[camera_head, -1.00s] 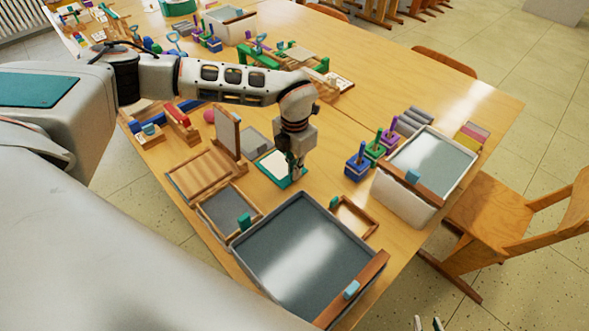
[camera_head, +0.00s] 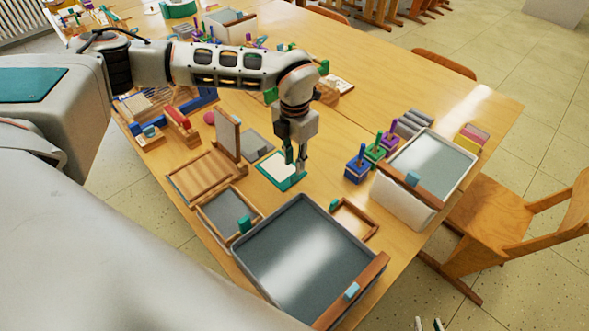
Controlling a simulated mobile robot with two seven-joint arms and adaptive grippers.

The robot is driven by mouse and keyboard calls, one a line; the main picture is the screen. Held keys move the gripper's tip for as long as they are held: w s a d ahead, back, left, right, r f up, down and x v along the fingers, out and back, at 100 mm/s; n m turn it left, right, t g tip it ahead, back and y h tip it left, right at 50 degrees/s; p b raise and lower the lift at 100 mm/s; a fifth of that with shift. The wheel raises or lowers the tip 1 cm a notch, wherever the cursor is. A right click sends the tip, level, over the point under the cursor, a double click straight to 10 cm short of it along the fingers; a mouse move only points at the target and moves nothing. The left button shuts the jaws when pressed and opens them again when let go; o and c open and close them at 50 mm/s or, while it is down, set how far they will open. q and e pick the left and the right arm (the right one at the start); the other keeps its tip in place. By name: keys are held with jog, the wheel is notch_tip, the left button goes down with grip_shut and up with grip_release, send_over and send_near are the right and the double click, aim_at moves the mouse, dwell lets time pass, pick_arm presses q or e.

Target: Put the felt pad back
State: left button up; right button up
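A flat white pad (camera_head: 276,166) lies in a teal-edged tray (camera_head: 288,187) at the middle of the table; it may be the felt pad, but I cannot tell its material. My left gripper (camera_head: 296,163) points down over the right part of this tray. Its two fingers stand apart with a gap between them, and nothing clearly shows in the gap. Whether the fingertips touch the pad or tray I cannot tell. My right gripper (camera_head: 428,325) shows only as two separated fingertips at the bottom edge, over the floor.
A grey block (camera_head: 257,146) and an upright framed board (camera_head: 227,135) stand left of the tray. A large grey-topped bin (camera_head: 240,262) is in front. Several coloured stamp-like blocks (camera_head: 357,167) and a white bin (camera_head: 396,198) stand to the right.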

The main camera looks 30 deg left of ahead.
pick_arm(q)
notch_tip(320, 180, up, 7)
dwell(0.3)
dwell(0.5)
